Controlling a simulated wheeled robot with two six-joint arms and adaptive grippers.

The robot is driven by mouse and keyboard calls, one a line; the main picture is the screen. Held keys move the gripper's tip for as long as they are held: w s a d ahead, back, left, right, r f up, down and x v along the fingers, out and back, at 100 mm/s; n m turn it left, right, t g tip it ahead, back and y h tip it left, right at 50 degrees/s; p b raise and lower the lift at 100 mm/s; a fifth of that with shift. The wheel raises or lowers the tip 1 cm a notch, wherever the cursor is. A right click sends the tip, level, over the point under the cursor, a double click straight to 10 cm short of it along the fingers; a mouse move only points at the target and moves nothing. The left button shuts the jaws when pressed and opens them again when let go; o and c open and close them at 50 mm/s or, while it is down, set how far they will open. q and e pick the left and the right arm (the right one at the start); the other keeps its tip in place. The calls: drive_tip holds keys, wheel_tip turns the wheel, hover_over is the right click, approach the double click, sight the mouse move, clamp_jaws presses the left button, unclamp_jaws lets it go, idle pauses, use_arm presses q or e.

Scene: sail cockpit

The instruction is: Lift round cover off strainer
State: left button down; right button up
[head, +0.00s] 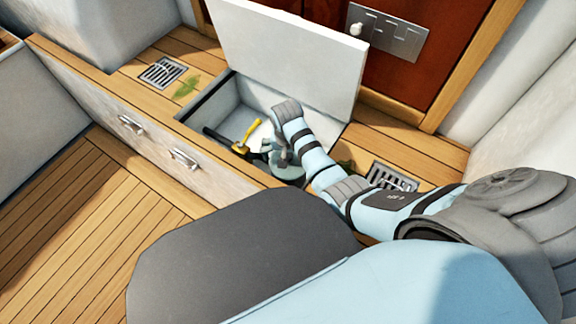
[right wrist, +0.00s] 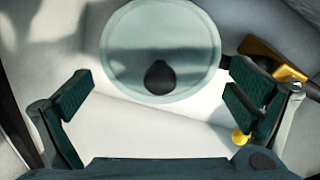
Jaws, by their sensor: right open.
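The round cover (right wrist: 161,30) is a pale green, glassy-looking disc with a dark knob near its lower edge in the right wrist view. In the head view the cover (head: 290,174) shows low inside the open locker, partly hidden by my right gripper. My right gripper (right wrist: 160,86) is open, its dark green finger pads apart on either side below the disc, with nothing between them. In the head view my right gripper (head: 272,153) reaches down into the locker close to the cover. The strainer body beneath the cover is hidden. My left gripper is not in view.
The locker's white lid (head: 285,55) stands raised behind the opening. A yellow-handled tool (head: 246,135) lies in the locker left of my gripper and also shows in the right wrist view (right wrist: 262,52). Grated drains (head: 163,71) (head: 392,177) sit in the wooden bench on both sides.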

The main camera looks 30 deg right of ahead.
drive_tip(key=shift+c, duration=1)
drive_tip(key=shift+s, duration=0.1)
drive_tip(key=c, duration=1.6)
drive_tip(key=shift+s, duration=0.1)
clamp_jaws()
drive_tip(key=shift+s+d, duration=0.1)
